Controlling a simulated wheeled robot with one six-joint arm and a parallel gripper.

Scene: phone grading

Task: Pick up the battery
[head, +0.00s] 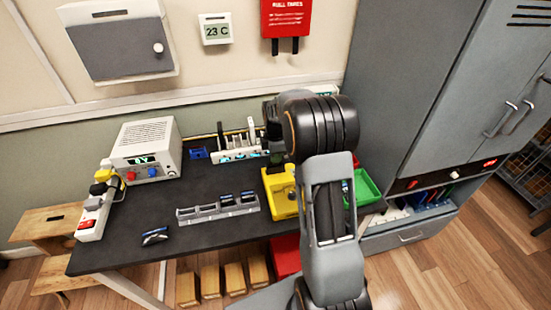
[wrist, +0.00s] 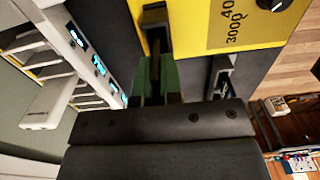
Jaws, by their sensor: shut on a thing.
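My gripper (wrist: 188,62) shows in the wrist view with its two dark fingers close around a dark green block (wrist: 170,82), which appears to be the battery. Much of the block is hidden by the fingers and the gripper body, so its markings do not show. In the head view my gripper (head: 274,143) is over the back of the dark bench (head: 185,185), right beside the white rack with cyan displays (head: 238,155). My arm covers part of that area. The rack also shows at the upper left of the wrist view (wrist: 88,50).
A grey slotted tray (head: 203,214) and a dark device (head: 155,236) lie in front. A power supply (head: 145,148) stands left. A yellow numbered panel (wrist: 215,25) is close in the wrist view.

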